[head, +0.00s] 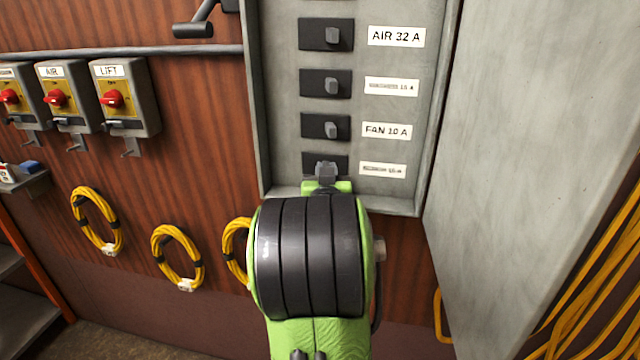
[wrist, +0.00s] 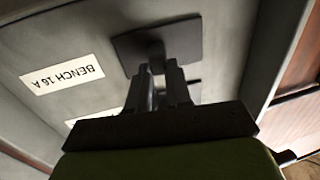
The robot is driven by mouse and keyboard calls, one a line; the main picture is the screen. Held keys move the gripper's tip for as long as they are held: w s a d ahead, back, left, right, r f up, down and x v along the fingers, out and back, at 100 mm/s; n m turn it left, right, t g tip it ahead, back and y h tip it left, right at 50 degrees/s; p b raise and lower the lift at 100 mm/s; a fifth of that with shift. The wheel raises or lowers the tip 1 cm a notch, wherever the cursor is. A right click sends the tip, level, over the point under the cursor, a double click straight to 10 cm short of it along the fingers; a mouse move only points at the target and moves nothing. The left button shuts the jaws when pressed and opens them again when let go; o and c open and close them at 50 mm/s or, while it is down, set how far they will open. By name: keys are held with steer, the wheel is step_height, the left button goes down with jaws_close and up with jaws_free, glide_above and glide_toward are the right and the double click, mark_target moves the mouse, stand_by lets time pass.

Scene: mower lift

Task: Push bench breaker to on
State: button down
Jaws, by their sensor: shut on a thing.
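The bench breaker (head: 309,160) is the lowest breaker in the open grey panel, mostly covered by my gripper in the head view. Its dark plate (wrist: 187,42) shows in the wrist view beside the upside-down label "BENCH 16 A" (wrist: 62,74). My gripper (head: 326,172) reaches up from below. In the wrist view its fingers (wrist: 163,72) are shut on the breaker's small lever, at the plate. The lever is largely hidden, and I cannot tell its on or off position.
The fan breaker (head: 326,127) is close above, with other breakers higher. The panel's open door (head: 530,120) fills the right side. Red-knobbed switch boxes (head: 124,97) and yellow cable coils (head: 178,257) hang on the wooden wall at left.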

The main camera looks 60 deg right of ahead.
steer(key=b, duration=0.2)
steer(key=s+n+t+y+b, duration=0.1)
steer(key=b, duration=0.1)
steer(key=shift+d+f+t, duration=0.3)
steer(key=shift+d, duration=0.05)
steer(key=shift+s+d+r+n+t+y+b, duration=0.15)
steer(key=shift+n+t+y+b, duration=0.45)
steer(key=shift+b, duration=0.6)
steer(key=c, duration=1)
jaws_free()
steer(key=shift+c, duration=0.2)
steer(key=b+v, duration=0.2)
steer(key=v, duration=1.3)
steer(key=shift+s, duration=0.35)
steer(key=shift+r, duration=0.1)
